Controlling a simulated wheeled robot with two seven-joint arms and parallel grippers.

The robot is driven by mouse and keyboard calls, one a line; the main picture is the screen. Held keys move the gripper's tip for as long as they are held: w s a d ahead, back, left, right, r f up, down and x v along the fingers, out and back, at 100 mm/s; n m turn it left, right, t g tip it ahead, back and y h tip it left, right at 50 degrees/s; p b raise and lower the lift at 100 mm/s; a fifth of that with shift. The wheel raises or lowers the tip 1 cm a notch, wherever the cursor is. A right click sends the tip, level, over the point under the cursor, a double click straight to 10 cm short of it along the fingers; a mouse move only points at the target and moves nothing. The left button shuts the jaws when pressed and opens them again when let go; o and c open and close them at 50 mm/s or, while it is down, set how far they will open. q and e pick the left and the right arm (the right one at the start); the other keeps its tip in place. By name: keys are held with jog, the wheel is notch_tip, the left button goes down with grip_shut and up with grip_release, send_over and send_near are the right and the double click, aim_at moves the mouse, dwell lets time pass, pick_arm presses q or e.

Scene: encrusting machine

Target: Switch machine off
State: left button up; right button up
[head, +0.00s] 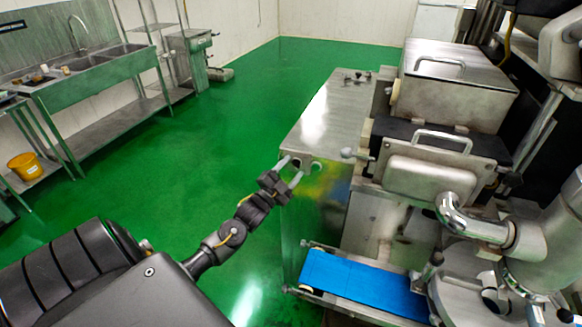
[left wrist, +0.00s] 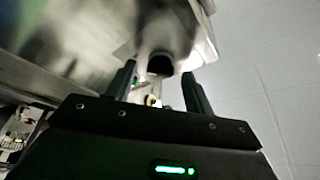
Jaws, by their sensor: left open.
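The steel encrusting machine (head: 325,120) fills the right half of the head view, with a flat-topped cabinet nearest my left arm. My left gripper (head: 290,174) is open and empty, close to the upper edge of the cabinet's front face. In the left wrist view, a dark round knob or opening (left wrist: 160,64) on the machine's steel underside or face appears ahead, between the two spread fingers of the gripper (left wrist: 160,84). I cannot tell if the fingers touch it. A small pale part (left wrist: 151,101) shows lower between the fingers. My right gripper is not in view.
A blue conveyor belt (head: 360,284) sticks out low from the machine. Lidded steel hoppers (head: 455,85) and a curved steel pipe (head: 475,225) stand to the right. A sink bench (head: 95,75) and yellow bucket (head: 25,166) are far left. The green floor (head: 190,140) between is clear.

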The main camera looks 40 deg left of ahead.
pick_arm(q)
jog(key=shift+w, duration=0.15)
jog(key=c, duration=1)
